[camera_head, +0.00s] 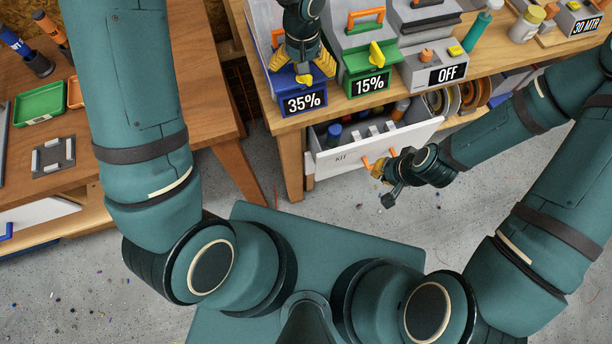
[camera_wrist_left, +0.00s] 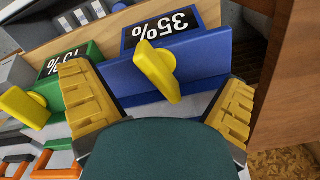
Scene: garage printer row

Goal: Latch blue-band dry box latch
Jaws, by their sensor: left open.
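The blue-band dry box (camera_head: 284,98) stands at the left end of the shelf top with a 35% display (camera_head: 303,101). Its blue front also shows in the left wrist view (camera_wrist_left: 208,55). Its yellow latch (camera_wrist_left: 157,70) sticks out from the blue band, tilted in that view. My left gripper (camera_head: 302,68) is over the box front, and hides much of the box in the head view. In the left wrist view its two yellow-padded fingers (camera_wrist_left: 160,103) are spread on either side of the latch, with visible gaps. My right gripper (camera_head: 384,182) hangs beside the drawer; its finger opening is unclear.
A green-band box (camera_head: 366,82) with a 15% display and yellow latch stands right of the blue one. A grey unit (camera_head: 432,66) reads OFF. The KIT drawer (camera_head: 345,157) is pulled out below, holding bottles. A wooden table (camera_head: 195,95) stands left.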

